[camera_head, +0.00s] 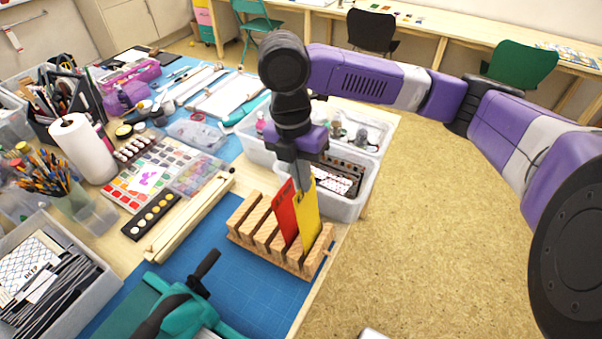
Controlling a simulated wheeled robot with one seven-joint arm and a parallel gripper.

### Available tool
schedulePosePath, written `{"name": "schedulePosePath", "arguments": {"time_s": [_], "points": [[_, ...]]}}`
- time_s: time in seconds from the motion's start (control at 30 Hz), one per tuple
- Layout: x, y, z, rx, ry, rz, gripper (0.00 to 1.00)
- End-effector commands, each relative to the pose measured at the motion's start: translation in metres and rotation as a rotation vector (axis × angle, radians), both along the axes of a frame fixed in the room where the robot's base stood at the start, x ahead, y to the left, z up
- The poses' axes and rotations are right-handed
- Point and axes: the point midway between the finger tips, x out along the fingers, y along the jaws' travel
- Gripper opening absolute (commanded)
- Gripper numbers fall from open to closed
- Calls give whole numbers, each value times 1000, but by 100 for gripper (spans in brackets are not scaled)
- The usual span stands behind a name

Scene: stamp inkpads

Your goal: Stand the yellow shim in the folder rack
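The yellow shim (307,214) is upright over the right end of the wooden folder rack (243,212). Its lower end is among the rack's right-hand slats; I cannot tell whether it rests on the slot bottom. My gripper (304,182) points down at the top of the yellow shim, its grey fingers closed about that upper edge. A red shim (285,212) stands in the rack just left of the yellow one, close beside it. The rack's left slots look empty.
The rack stands on a blue cutting mat (200,250) near the table's right edge. Clear bins (345,205) lie just behind it. Wooden strips (190,218) lie to its left, and a teal tool with a black handle (190,310) is in front.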

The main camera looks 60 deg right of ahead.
Motion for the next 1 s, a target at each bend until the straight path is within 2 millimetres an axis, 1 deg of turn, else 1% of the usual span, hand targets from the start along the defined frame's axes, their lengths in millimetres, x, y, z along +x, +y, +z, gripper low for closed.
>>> {"name": "schedulePosePath", "arguments": {"time_s": [0.03, 0.1, 0.4, 0.6, 0.87, 0.97, 1.0], "points": [[-1, 0, -8, 1, 0, 0, 0], [-2, 0, -14, 0, 0, -1, 0], [-5, 0, -34, 0, 0, 0, 0], [-6, 0, -38, -1, 0, 0, 0], [-6, 0, -38, -1, 0, 0, 0], [-6, 0, -38, -1, 0, 0, 17], [-6, 0, -38, -1, 0, 0, 25]]}}
